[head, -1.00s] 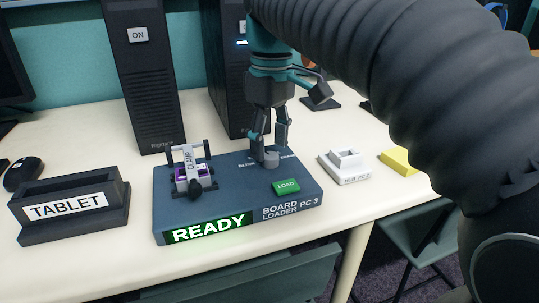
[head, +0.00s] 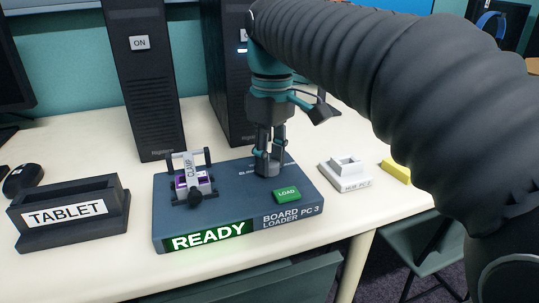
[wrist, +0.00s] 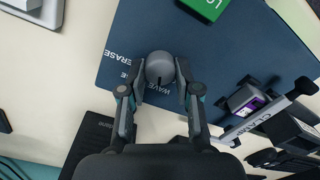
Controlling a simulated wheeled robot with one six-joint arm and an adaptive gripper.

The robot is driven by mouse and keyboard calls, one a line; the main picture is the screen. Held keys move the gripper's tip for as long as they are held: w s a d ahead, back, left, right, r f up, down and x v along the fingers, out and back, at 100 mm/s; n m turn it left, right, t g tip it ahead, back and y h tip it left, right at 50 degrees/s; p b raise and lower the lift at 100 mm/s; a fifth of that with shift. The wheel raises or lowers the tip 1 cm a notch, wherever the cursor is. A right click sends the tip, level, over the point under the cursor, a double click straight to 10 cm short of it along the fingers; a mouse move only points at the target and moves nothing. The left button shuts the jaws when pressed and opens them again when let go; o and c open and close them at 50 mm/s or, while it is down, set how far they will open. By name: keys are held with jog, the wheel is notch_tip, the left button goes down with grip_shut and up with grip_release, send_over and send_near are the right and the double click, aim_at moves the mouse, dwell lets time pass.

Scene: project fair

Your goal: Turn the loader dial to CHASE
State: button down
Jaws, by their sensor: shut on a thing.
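The grey round loader dial (wrist: 159,66) sits on the blue board loader (head: 225,205). My gripper (head: 268,160) points down over the back of the loader, its two fingers closed around the dial. In the wrist view my gripper (wrist: 161,76) has one finger on each side of the dial. A short dark mark on the dial points toward the word WAVE. A label to its left in the wrist view looks like CHASE, though its first letters are unclear. The BLINK side is hidden in the wrist view. The loader's front display (head: 208,236) reads READY in green.
A green LOAD button (head: 286,194) lies in front of the dial.

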aim_at(273, 162)
jog(key=shift+m, duration=0.3)
jog(key=m+p, duration=0.3)
jog(key=shift+r+m, duration=0.1)
jog(key=shift+m, duration=0.2)
jog(key=shift+d+m+p, duration=0.1)
jog(key=shift+m+p, duration=0.95)
jog(key=shift+m, duration=1.15)
jog(key=shift+f, duration=0.2)
jog(key=c, duration=0.8)
grip_release()
jog(key=shift+r, duration=0.2)
notch_tip(273, 162, up, 12)
jog(key=shift+d+f, duration=0.15)
